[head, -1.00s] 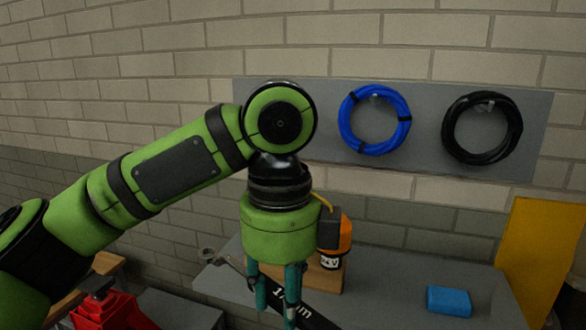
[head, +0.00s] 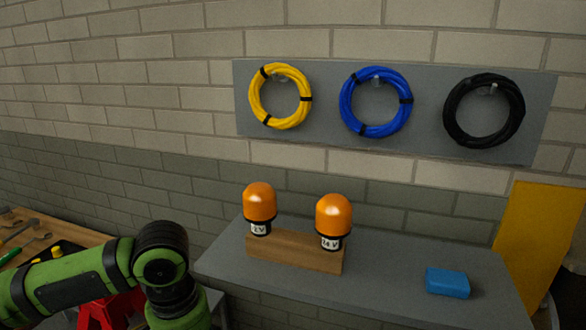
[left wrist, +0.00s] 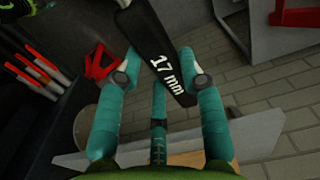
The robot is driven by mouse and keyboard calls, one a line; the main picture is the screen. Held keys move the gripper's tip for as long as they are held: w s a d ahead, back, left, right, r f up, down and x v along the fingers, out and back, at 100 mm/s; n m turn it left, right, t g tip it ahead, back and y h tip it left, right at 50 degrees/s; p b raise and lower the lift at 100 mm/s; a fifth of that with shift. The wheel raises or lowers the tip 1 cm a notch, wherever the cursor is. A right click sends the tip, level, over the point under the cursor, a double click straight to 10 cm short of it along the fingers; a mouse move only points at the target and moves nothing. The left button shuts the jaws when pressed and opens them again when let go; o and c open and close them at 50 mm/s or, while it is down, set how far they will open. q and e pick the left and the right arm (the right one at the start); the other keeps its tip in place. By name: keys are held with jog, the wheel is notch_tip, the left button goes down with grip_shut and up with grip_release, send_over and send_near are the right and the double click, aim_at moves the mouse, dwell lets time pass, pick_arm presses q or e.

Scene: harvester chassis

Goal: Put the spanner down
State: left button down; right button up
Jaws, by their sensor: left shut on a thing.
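The spanner (left wrist: 143,28) is a flat black bar with "17 mm" in white on it. It shows in the left wrist view, running from the top edge down between the fingers of my left gripper (left wrist: 156,70). The teal fingers are shut on it, and its far end is out of the picture. It appears held in the air over the floor. In the head view my left arm is at the lower left, and its gripper and the spanner are below the picture edge. My right gripper is in neither view.
A grey bench (head: 395,285) carries a wooden block (head: 290,254) with two orange lamps (head: 259,203) (head: 333,217), and a blue block (head: 447,282). A wooden bench (head: 62,232) with tools and a red object (head: 98,314) are at the left. The grey bench's middle is clear.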

pick_arm(q)
jog(key=s+a+f+n, duration=0.1)
jog(key=a+f+n, duration=0.1)
jog(key=f+n, duration=0.1)
jog(key=shift+s+a+n, duration=0.1)
jog(key=shift+s+n, duration=0.2)
jog(key=shift+s, duration=0.1)
jog(key=shift+r, duration=0.1)
dwell(0.6)
